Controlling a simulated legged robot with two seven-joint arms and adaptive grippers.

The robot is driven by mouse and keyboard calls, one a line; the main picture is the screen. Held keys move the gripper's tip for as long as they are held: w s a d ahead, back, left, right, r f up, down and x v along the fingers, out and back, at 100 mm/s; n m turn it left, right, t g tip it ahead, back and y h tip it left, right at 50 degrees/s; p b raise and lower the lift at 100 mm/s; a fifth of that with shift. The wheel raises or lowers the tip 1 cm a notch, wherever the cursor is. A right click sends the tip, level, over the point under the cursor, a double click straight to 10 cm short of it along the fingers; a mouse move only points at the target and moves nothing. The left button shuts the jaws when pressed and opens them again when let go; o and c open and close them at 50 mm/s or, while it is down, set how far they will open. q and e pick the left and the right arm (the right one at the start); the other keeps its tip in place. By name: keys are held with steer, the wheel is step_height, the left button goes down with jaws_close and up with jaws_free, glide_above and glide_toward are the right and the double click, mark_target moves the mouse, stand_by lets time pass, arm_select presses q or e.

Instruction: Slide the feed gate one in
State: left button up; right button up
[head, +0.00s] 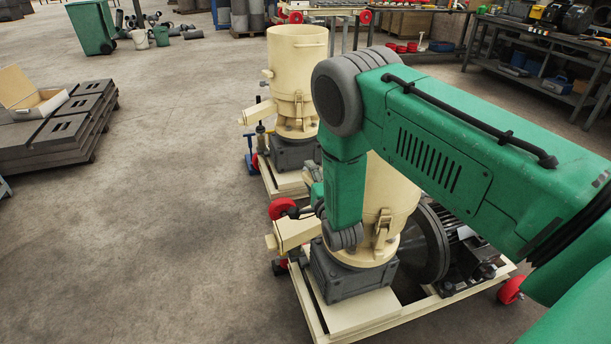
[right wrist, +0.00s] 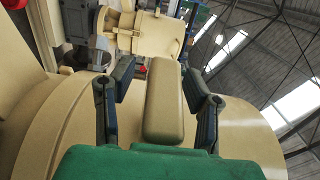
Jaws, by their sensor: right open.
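The near pellet mill (head: 388,200) is cream, with a round hopper, on a wheeled frame. My right arm covers much of it in the head view. My right gripper (right wrist: 161,76) is open, its two dark fingers apart. A cream rounded bar (right wrist: 164,105) stands between the fingers, with gaps showing on both sides; it seems to be the handle of feed gate one, but I cannot tell for sure. In the head view the right gripper is mostly hidden behind my wrist, beside the hopper. My left gripper is not in view.
A second, similar mill (head: 297,75) stands behind the near one. A red knob or wheel (head: 282,208) is left of my wrist. Dark stacked slabs (head: 60,125) with an open box lie at the left. Workbenches (head: 540,55) stand at the back right.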

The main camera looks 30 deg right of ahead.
steer(key=shift+d+f, duration=0.25)
steer(key=shift+d, duration=0.35)
steer(key=shift+d+f, duration=0.2)
steer(key=shift+d, duration=0.35)
steer(key=a, duration=0.2)
steer(key=a+r, duration=0.1)
steer(key=shift+w+a, duration=0.1)
steer(key=shift+a, duration=0.3)
jaws_close()
steer(key=shift+a, duration=0.2)
steer(key=shift+d, duration=0.45)
steer(key=d, duration=0.4)
steer(key=shift+d, duration=0.35)
steer(key=shift+c, duration=2.3)
jaws_free()
steer(key=shift+d, duration=0.15)
steer(key=o, duration=0.5)
steer(key=shift+d, duration=0.2)
steer(key=shift+c, duration=0.2)
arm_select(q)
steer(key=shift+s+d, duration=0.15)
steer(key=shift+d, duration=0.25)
arm_select(e)
steer(key=v, duration=1.2)
steer(key=shift+a, duration=0.15)
